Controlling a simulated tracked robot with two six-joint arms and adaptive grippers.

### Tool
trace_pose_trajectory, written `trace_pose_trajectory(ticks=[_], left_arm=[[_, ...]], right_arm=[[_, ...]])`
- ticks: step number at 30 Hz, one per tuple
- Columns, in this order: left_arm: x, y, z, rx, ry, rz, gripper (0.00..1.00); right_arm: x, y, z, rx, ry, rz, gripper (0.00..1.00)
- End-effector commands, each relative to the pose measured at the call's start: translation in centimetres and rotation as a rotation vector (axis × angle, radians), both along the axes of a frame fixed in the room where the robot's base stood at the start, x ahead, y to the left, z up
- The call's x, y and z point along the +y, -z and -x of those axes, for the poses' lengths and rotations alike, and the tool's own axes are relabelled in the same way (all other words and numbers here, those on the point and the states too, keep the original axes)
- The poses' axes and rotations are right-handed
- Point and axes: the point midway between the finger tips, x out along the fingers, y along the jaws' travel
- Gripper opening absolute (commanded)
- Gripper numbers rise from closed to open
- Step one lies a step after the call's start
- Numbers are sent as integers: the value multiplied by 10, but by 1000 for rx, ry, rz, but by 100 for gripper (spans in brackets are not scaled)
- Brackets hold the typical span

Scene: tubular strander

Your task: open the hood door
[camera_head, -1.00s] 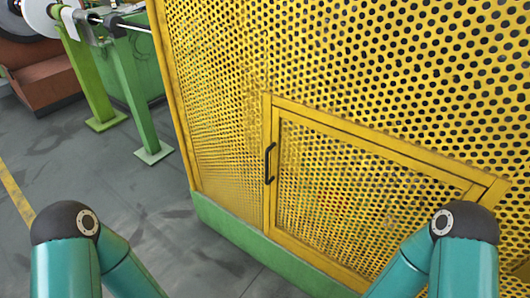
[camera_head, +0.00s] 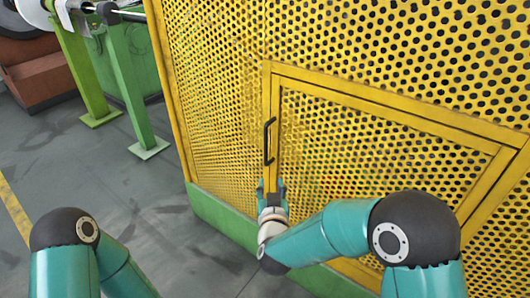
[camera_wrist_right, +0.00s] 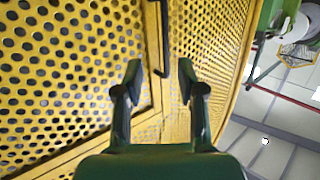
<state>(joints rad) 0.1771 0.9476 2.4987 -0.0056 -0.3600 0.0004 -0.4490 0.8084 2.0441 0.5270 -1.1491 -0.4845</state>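The hood door (camera_head: 390,150) is a yellow perforated panel in a yellow frame, set low in the yellow hood; it looks shut. Its black bar handle (camera_head: 268,141) stands upright at the door's left edge. My right gripper (camera_head: 271,186) is just below the handle, in front of the door frame. In the right wrist view the gripper (camera_wrist_right: 158,78) has its two fingers apart with nothing between them, and the handle (camera_wrist_right: 165,40) shows beyond the fingertips. My left gripper is not in view; only the left arm shows.
A green base strip (camera_head: 225,216) runs under the hood. Green posts (camera_head: 133,90) of a machine stand at the back left. The grey floor (camera_head: 110,200) left of the hood is clear, with a yellow line at the far left.

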Motion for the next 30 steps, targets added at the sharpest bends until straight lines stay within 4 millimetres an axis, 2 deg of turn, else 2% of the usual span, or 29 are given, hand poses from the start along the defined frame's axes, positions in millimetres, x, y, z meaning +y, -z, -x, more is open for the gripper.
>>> trace_pose_trajectory(ticks=[1,3,6,11,21,30], left_arm=[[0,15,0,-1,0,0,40],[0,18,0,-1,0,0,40],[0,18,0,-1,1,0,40],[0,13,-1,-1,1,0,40],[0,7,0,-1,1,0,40],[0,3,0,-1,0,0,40]], right_arm=[[12,-15,-2,-76,19,3,39],[18,-37,-3,-139,45,9,39],[20,-50,-7,-173,64,12,39],[18,-52,-26,-173,66,14,39],[15,-51,-94,-172,66,12,39],[13,-51,-144,-171,64,13,39]])
